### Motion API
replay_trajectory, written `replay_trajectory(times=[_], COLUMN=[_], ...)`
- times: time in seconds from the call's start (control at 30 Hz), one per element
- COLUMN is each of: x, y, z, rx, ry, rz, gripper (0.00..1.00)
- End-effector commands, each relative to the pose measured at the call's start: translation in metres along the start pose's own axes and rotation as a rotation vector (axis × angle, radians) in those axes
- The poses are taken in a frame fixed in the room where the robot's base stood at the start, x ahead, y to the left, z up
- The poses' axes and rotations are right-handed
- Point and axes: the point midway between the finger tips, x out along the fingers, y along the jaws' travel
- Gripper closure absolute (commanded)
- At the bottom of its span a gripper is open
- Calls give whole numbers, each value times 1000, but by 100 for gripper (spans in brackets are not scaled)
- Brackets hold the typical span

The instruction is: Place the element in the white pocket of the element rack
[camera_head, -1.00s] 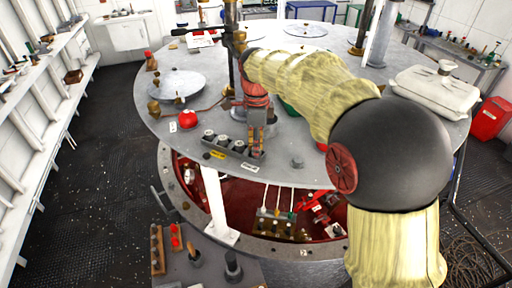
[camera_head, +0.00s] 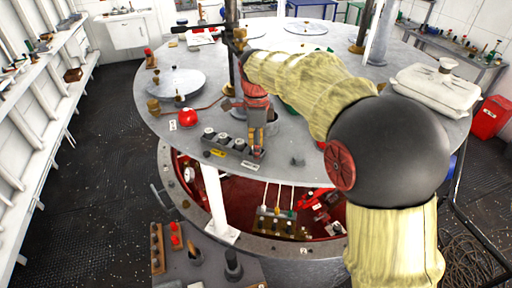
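The element rack (camera_head: 232,146) is a dark grey block near the front edge of the round metal table, with several light round tops along it. A yellow label (camera_head: 217,154) and a white label (camera_head: 250,165) lie along its front. My gripper (camera_head: 257,150) points down at the rack's right end, its copper-coloured fingers low over or in the end pocket. The fingers and arm hide that pocket, so its colour and any element between the fingers cannot be made out. Whether the fingers are closed on something cannot be told.
A red dome (camera_head: 188,118) and a grey disc (camera_head: 176,84) stand left of the rack on the round table (camera_head: 300,160). A dark upright post (camera_head: 232,50) rises behind it. A white case (camera_head: 436,90) lies at the right. Open table lies right of the rack.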

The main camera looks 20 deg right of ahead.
Motion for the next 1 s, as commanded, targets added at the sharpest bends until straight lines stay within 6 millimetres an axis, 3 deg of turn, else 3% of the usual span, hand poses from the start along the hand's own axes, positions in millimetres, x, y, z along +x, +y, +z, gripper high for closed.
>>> replay_trajectory(times=[0.47, 0.67, 1.0], x=[0, -30, -102], y=[2, 0, -1], z=[-1, 0, 0], rx=[0, 0, 0], ry=[3, 0, -1], rz=[9, 1, -2], gripper=[58, 58, 58])
